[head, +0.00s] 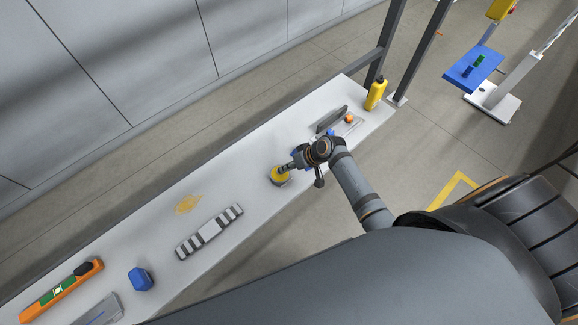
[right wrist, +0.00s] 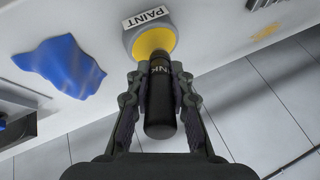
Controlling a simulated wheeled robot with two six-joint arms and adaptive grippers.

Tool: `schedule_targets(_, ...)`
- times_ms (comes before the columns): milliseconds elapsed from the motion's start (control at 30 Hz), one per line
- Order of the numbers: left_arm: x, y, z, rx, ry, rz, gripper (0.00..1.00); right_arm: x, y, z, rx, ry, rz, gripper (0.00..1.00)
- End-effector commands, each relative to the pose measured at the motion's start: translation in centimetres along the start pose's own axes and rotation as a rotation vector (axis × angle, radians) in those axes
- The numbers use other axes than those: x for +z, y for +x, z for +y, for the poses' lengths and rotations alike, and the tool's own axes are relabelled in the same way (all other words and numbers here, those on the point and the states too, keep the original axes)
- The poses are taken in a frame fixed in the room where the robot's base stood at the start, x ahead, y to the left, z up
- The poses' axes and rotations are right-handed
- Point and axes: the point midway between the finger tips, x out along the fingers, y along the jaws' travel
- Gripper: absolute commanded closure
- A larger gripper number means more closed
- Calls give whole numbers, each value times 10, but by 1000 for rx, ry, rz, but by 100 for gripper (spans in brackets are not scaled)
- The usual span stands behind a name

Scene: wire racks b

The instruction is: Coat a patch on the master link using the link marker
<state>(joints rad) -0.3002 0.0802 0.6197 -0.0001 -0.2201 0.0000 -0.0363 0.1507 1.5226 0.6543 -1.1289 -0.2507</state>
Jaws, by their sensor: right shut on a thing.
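My right gripper (head: 290,168) is over the white bench, its fingers (right wrist: 158,95) shut around a black marker (right wrist: 160,110) with white lettering ending in "NK". The marker's far end points at a round grey paint pot (right wrist: 131,40) with yellow inside and a "PAINT" label. I cannot tell whether the tip touches the paint. In the head view the yellow of the pot (head: 280,180) shows just beside the gripper. A striped grey and white bar (head: 208,232), possibly the master link, lies on the bench to the left. My left gripper is not in view.
The bench (head: 240,160) also holds an orange level (head: 60,292), a blue object (head: 140,279), a yellow stain (head: 187,205) and a yellow bottle (head: 375,95). A blue cloth (right wrist: 62,67) lies left of the pot in the wrist view. A dark upright post (head: 388,40) stands behind.

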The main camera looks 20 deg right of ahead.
Motion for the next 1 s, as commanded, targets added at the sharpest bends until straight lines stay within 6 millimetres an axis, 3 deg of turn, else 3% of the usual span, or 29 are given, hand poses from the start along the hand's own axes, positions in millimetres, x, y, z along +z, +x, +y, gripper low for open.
schedule_targets(1000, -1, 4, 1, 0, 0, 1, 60, 3, 6, 3, 0, 0, 0, 100)
